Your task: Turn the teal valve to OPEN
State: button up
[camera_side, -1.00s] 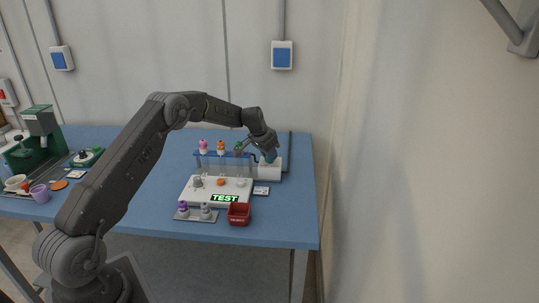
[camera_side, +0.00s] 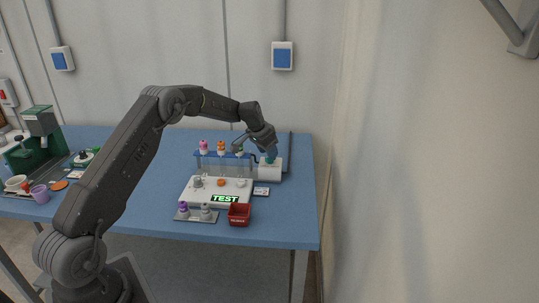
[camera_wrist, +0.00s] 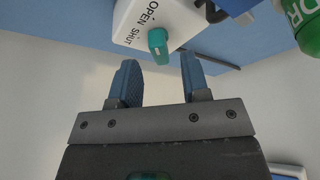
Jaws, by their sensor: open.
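The teal valve handle (camera_wrist: 158,46) sits on a white valve block (camera_wrist: 185,20) in the wrist view. The block carries the printed words OPEN and SHUT beside the handle. I cannot tell surely which word the handle points to. In the side view the teal handle (camera_side: 271,160) shows small on top of the white block (camera_side: 269,172), at the table's back right. My gripper (camera_wrist: 159,78) is open, its two blue fingers apart and empty. The handle lies just beyond the gap between the fingertips, not held.
A rack of tubes (camera_side: 222,163) with coloured caps stands just left of the block. In front are a white panel (camera_side: 190,190) with a TEST sign, a red bin (camera_side: 239,213) and a grey tray (camera_side: 195,217). A green cap (camera_wrist: 307,25) is near my gripper's right.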

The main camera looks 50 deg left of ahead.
jog(key=v, duration=1.1)
jog(key=shift+r, duration=0.2)
jog(key=shift+s, duration=0.15)
jog(key=s+d+r, duration=0.6)
jog(key=s+d, duration=0.2)
jog(key=d, duration=0.1)
jog(key=s+d+r, duration=0.6)
jog(key=s+d, duration=0.2)
jog(key=d, duration=0.1)
jog(key=s+d+f, duration=0.2)
jog(key=s+d, duration=0.2)
jog(key=s, duration=0.5)
jog(key=s+d+f+t, duration=0.1)
jog(key=s+d, duration=0.3)
jog(key=s, duration=0.6)
jog(key=shift+s+f, duration=0.3)
jog(key=shift+f, duration=0.35)
